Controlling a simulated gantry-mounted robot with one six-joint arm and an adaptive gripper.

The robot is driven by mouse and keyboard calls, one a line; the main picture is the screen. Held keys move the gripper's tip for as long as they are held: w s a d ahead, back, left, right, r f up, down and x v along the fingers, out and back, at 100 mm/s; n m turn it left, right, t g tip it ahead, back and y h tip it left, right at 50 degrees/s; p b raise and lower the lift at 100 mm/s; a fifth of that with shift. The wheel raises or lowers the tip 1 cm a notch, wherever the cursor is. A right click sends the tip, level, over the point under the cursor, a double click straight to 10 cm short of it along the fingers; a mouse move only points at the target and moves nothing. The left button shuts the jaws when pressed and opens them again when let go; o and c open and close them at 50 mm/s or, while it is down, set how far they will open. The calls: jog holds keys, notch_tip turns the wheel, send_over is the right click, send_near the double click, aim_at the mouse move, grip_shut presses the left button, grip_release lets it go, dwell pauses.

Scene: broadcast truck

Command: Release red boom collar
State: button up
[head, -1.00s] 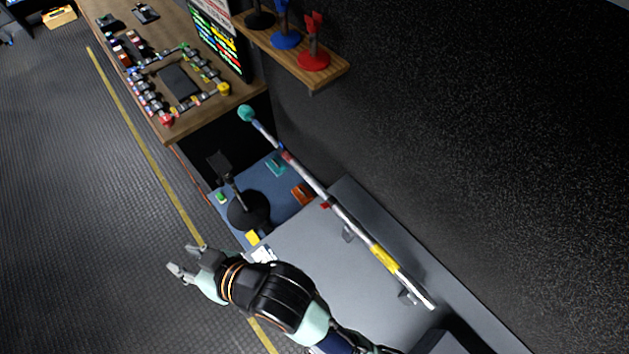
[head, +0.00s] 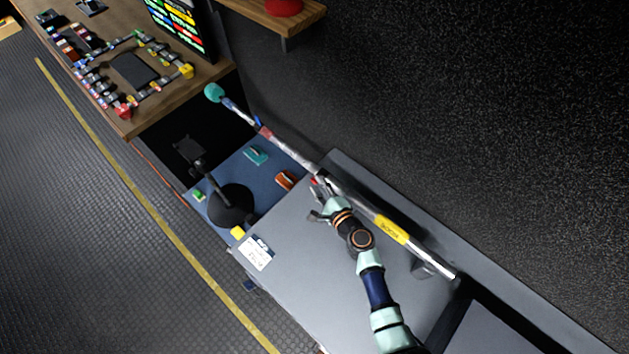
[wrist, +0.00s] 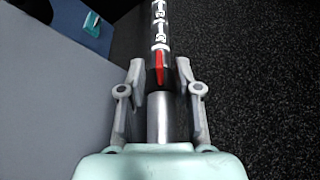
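The boom pole (head: 352,204) lies slanted along the grey counter by the wall. It has coloured bands, a yellow labelled section and a teal tip. The red boom collar lever (wrist: 160,70) sits on a black collar on the pole in the wrist view, pointing along the pole. A bit of red also shows beside the gripper in the head view (head: 313,181). My gripper (wrist: 159,68) is open, with one finger on each side of the collar. It also shows at the pole in the head view (head: 318,200). Whether the fingers touch the collar is unclear.
A black stand (head: 230,203) on a blue mat (head: 262,189) is left of my arm, with teal, orange and green pieces around it. A white card (head: 256,253) lies on the counter (head: 300,260). The dark wall is close behind the pole.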

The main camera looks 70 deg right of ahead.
aim_at(315, 181)
jog(key=x, duration=0.3)
jog(key=shift+w+d+b, duration=0.1)
jog(key=shift+w+b, duration=0.05)
jog(key=shift+b, duration=0.15)
grip_shut()
jog(key=f+b, duration=0.1)
jog(key=b, duration=0.1)
jog(key=shift+f+n+b, duration=0.1)
jog(key=shift+n+b, duration=0.2)
jog(key=shift+b, duration=0.05)
jog(key=shift+a+n+h+b, duration=0.3)
jog(key=shift+n+b, duration=0.1)
jog(key=shift+b, duration=0.4)
jog(key=shift+r, duration=0.2)
grip_release()
jog(key=shift+d, duration=0.1)
